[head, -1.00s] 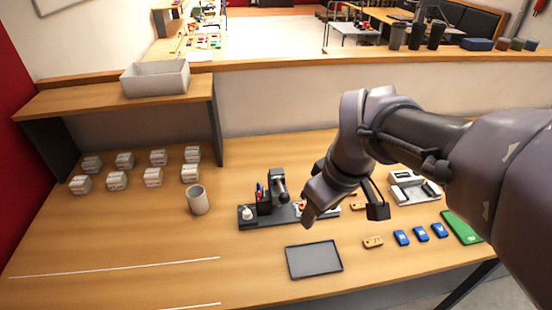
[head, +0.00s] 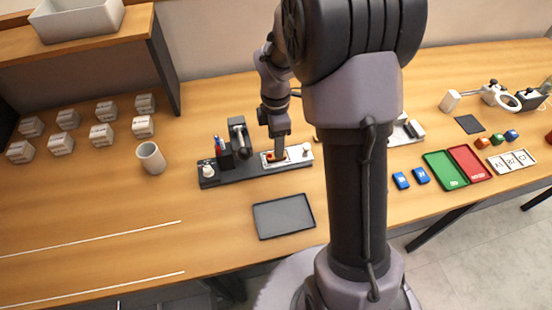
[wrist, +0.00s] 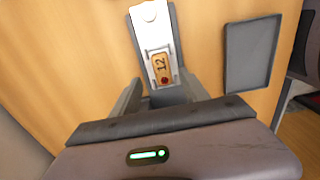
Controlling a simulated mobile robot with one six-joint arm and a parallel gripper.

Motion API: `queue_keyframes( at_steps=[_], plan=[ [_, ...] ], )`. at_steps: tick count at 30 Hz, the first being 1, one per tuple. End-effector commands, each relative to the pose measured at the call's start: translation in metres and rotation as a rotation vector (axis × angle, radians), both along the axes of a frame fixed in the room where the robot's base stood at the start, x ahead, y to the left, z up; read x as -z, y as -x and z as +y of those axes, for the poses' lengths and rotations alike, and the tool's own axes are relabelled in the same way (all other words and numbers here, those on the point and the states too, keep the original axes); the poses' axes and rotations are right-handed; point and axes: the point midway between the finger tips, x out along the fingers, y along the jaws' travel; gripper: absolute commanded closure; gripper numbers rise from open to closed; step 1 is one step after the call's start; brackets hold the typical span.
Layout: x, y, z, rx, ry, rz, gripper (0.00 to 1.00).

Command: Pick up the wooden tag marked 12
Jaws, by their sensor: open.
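The wooden tag marked 12 (wrist: 161,65) lies in a white holder (wrist: 151,34) in the wrist view, with a dark red spot at the end nearest my gripper. The holder sits on the dark base (head: 243,176) of the laser marker in the head view. My gripper (wrist: 158,92) is open and empty, with one finger on each side of the holder's near end. The tag lies just ahead of and between the fingers; I cannot tell the exact height gap. In the head view my gripper (head: 277,145) points down at the holder and mostly hides the tag.
A grey tray (head: 284,216) lies in front. A white cup (head: 151,158) and several white boxes are further left.

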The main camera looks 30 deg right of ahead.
Motion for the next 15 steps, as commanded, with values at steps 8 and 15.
queue_keyframes(
  at_steps=[8, 15],
  plan=[
    [0.046, 0.006, 0.0, 0.0, 0.0, 0.002, 0.47],
    [0.043, 0.006, 0.0, 0.0, 0.0, 0.001, 0.67]
  ],
)
